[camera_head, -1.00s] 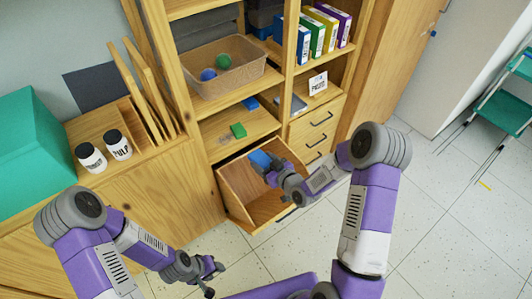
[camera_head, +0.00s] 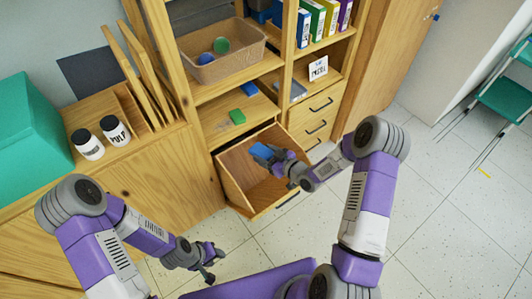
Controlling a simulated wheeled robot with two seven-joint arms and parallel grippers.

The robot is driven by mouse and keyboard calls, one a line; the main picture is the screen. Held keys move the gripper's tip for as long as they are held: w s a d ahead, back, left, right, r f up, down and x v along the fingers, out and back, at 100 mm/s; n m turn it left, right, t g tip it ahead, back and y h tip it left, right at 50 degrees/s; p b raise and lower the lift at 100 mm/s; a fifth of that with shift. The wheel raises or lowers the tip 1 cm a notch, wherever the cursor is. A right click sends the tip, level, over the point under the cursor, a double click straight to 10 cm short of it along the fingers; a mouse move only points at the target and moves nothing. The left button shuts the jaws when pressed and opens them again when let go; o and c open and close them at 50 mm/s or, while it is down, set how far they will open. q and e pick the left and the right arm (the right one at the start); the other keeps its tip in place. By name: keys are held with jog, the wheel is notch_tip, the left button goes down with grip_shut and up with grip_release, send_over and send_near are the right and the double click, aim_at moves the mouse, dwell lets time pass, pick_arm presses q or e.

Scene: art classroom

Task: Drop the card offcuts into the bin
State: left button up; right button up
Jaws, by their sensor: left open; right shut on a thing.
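My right gripper (camera_head: 270,157) is shut on a small blue piece (camera_head: 260,149), held over the open mouth of a wooden tilt-out bin (camera_head: 233,183) at the foot of the shelf unit. I cannot tell if the piece touches the bin. Its far side is hidden. A green piece (camera_head: 237,116) and another blue piece (camera_head: 250,89) lie on the shelves above the bin. I cannot tell whether they are card. My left gripper (camera_head: 214,263) is open and empty, low over the floor to the left of the bin.
A woven basket (camera_head: 240,68) with a blue and a green ball stands on a shelf. Two white jars (camera_head: 87,144) and upright boards stand on the left cabinet. Drawers (camera_head: 318,125) flank the bin on the right.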

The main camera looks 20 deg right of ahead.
jog(key=o, duration=1.1)
jog(key=p+v, duration=0.1)
jog(key=v, duration=0.6)
jog(key=shift+s+d+r+p, duration=0.15)
jog(key=shift+s+p, duration=0.15)
